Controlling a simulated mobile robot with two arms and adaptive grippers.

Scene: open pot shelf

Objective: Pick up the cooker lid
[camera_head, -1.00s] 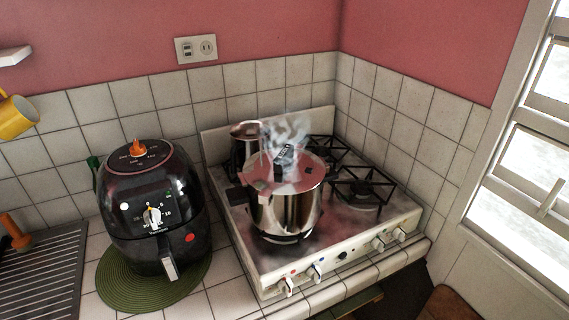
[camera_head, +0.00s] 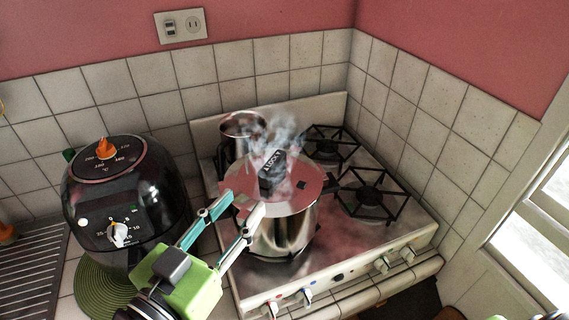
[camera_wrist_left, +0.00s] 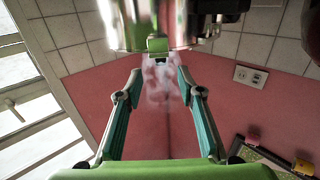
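The cooker lid (camera_head: 305,192) is shiny, reflects pink, and sits on the steel cooker (camera_head: 285,235) on the stove. A black block-shaped handle (camera_head: 270,172) with white lettering stands up at its middle, and steam blurs the area around it. My left gripper (camera_head: 243,203) is open, its fingertips over the lid's near left side, with the handle beyond them. In the left wrist view my spread fingers (camera_wrist_left: 159,73) have no object held between them, and the steel cooker (camera_wrist_left: 125,25) fills the top. A small green part at the head view's bottom right may be my right gripper; its fingers are hidden.
A black air fryer (camera_head: 125,200) on a green round mat (camera_head: 95,290) stands left of the stove. A steel pot (camera_head: 242,125) stands behind the cooker. The right burners (camera_head: 368,196) are bare. Tiled walls close the back and right.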

